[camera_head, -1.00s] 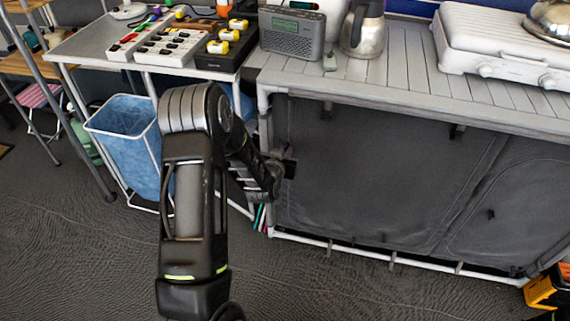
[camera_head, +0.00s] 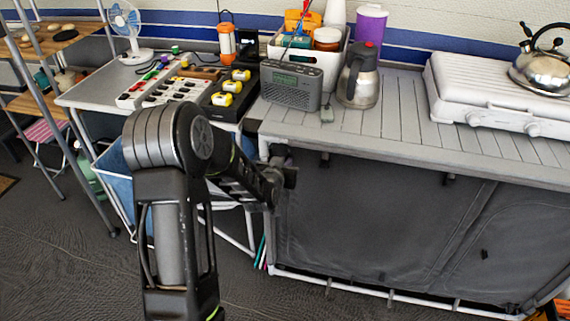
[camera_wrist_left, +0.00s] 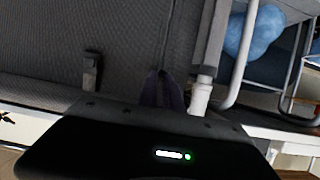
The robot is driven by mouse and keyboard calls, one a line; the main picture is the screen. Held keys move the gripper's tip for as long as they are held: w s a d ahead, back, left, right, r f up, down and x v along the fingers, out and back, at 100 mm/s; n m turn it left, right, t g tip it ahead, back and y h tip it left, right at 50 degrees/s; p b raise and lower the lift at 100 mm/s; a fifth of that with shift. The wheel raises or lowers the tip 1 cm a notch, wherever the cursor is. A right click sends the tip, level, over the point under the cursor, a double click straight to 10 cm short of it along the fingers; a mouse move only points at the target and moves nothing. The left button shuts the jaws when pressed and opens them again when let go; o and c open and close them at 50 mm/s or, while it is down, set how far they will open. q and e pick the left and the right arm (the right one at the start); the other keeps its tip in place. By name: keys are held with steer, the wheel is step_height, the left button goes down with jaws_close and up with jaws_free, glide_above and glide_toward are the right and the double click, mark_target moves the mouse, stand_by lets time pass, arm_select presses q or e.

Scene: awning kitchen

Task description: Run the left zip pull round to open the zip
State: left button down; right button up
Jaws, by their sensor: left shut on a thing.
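The dark grey fabric cabinet front (camera_head: 380,225) hangs under the slatted worktop, and a curved seam runs down its right part. My left gripper (camera_head: 287,174) is at the upper left edge of this front, close to the white corner post. In the left wrist view, my gripper's dark fingers (camera_wrist_left: 163,92) are close together against the fabric, beside the white post (camera_wrist_left: 207,70). The gripper is shut on the left zip pull, which the fingers hide. My right gripper is not in view.
The worktop (camera_head: 400,110) overhangs just above my gripper and carries a radio (camera_head: 291,87), a jug (camera_head: 359,85) and a white stove (camera_head: 490,95). A side table with power strips (camera_head: 165,88) stands at left. A blue bin (camera_head: 115,185) is behind my arm.

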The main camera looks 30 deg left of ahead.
arm_select(q)
steer(key=c, duration=1.5)
jaws_free()
steer(key=shift+r, duration=0.15)
steer(key=v, duration=0.8)
